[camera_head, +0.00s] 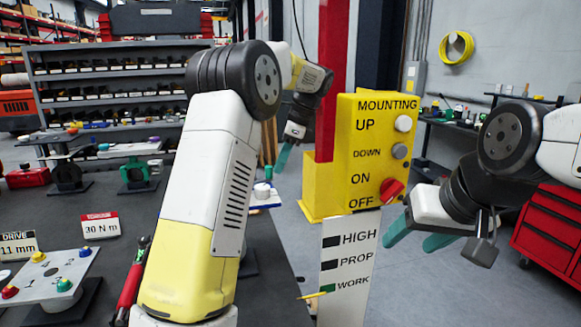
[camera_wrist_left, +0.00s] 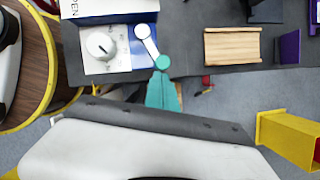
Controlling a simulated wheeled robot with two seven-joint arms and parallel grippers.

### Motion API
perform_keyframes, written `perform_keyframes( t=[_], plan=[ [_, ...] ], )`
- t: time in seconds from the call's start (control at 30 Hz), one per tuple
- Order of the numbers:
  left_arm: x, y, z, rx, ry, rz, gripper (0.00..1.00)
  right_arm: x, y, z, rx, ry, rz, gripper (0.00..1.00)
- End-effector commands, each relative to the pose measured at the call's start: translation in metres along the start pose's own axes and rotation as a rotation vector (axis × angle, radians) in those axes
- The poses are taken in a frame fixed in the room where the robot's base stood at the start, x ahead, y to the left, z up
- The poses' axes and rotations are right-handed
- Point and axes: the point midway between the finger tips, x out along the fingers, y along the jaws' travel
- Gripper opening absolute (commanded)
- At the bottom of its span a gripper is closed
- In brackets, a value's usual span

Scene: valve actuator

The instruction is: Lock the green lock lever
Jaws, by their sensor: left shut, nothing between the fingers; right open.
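The green lock lever shows in the left wrist view as a white arm with a round green end (camera_wrist_left: 162,62), on a blue and white panel (camera_wrist_left: 120,65) beside a white round knob (camera_wrist_left: 101,45). My left gripper (camera_wrist_left: 163,82) is shut and empty. Its teal fingertips lie just below the green end in that view; I cannot tell whether they touch it. In the head view my left gripper (camera_head: 281,160) points down near the small panel (camera_head: 263,202), where the lever is small and partly hidden. My right gripper (camera_head: 414,241) is open and empty at the right.
A yellow mounting post (camera_head: 365,150) with a red switch stands between the arms. A wooden tray (camera_wrist_left: 232,47) lies on the dark bench in the left wrist view. A red tool cabinet (camera_head: 548,235) stands right.

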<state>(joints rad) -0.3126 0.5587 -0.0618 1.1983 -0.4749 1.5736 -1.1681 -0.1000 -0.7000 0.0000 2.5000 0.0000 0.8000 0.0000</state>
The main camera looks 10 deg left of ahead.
Motion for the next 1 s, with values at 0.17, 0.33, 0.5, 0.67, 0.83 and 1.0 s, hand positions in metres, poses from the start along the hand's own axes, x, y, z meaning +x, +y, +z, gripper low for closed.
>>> perform_keyframes(
  t=[0.17, 0.33, 0.5, 0.67, 0.83, 1.0],
  plan=[
    [0.004, -0.012, 0.009, -0.059, -0.003, 0.024, 0.00, 0.000, 0.000, 0.000, 0.000, 0.000, 0.000, 0.57],
    [0.005, -0.017, 0.013, -0.056, -0.002, 0.023, 0.00, 0.000, 0.000, 0.000, 0.000, 0.000, 0.000, 0.57],
    [0.005, -0.017, 0.013, -0.055, -0.002, 0.022, 0.00, 0.000, 0.000, 0.000, 0.000, 0.000, 0.000, 0.57],
    [0.005, -0.013, 0.012, -0.053, -0.001, 0.022, 0.00, 0.000, 0.000, 0.000, 0.000, 0.000, 0.000, 0.57],
    [0.005, -0.006, 0.013, -0.053, -0.001, 0.021, 0.00, 0.000, 0.000, 0.000, 0.000, 0.000, 0.000, 0.57],
    [0.005, 0.000, 0.013, -0.052, -0.002, 0.022, 0.00, 0.000, 0.000, 0.000, 0.000, 0.000, 0.000, 0.57]
  ],
)
